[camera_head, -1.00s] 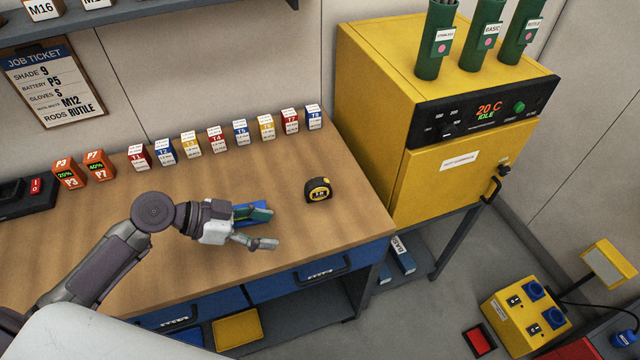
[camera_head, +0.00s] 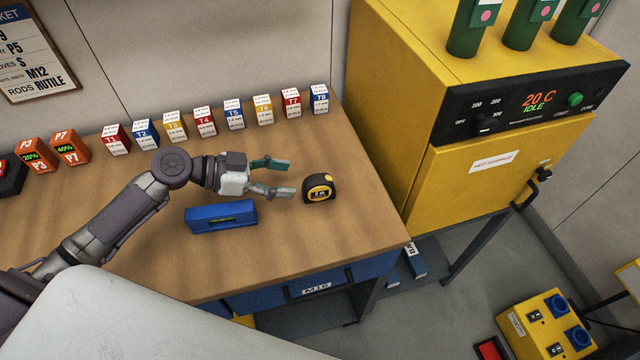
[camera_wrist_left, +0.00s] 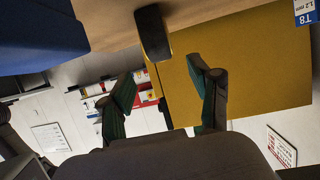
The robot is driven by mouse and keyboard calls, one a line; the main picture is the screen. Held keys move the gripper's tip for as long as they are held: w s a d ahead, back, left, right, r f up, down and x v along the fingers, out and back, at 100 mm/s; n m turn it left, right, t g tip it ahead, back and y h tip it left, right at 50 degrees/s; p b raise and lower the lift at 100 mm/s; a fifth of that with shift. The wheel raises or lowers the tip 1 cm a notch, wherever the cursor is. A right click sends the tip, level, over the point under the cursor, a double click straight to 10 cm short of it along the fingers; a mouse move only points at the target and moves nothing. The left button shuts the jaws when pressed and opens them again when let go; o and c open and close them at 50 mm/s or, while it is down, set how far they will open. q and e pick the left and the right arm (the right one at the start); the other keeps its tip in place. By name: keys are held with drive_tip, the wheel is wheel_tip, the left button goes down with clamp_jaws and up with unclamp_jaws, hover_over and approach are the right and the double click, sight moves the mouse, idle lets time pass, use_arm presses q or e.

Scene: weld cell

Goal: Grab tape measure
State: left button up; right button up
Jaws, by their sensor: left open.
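The black and yellow tape measure (camera_head: 319,188) stands on the wooden bench, near its right end. My left gripper (camera_head: 280,177) is open, with its two fingers pointing right toward the tape measure. The fingertips are just left of it, with a small gap, and nothing is between them. In the left wrist view, the open green-padded fingers (camera_wrist_left: 163,78) show with a dark block, which looks like the tape measure (camera_wrist_left: 153,33), beyond them. My right gripper is not in view.
A row of small labelled boxes (camera_head: 234,115) stands along the back. A yellow oven cabinet (camera_head: 480,170) stands right of the bench. The bench around the tape measure is clear.

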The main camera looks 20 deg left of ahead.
sight(329, 178)
use_arm(q)
drive_tip(key=x, duration=0.1)
drive_tip(key=p+x, duration=0.1)
drive_tip(key=x, duration=0.2)
drive_tip(key=shift+d+r, duration=0.2)
drive_tip(key=shift+d, duration=0.25)
drive_tip(key=shift+w+d+f, duration=0.15)
drive_tip(key=shift+d+f, duration=0.05)
drive_tip(key=shift+f, duration=0.05)
drive_tip(key=p+x, duration=0.2)
drive_tip(key=x, duration=0.1)
drive_tip(key=p+x, duration=0.1)
drive_tip(key=shift+w+d+r+p, duration=0.15)
drive_tip(key=shift+w+d+p, duration=0.2)
drive_tip(key=shift+w, duration=0.05)
drive_tip(key=shift+w+d+f, duration=0.2)
drive_tip(key=shift+d+f, duration=0.1)
drive_tip(key=shift+s+a, duration=0.1)
drive_tip(key=c, duration=0.3)
clamp_jaws()
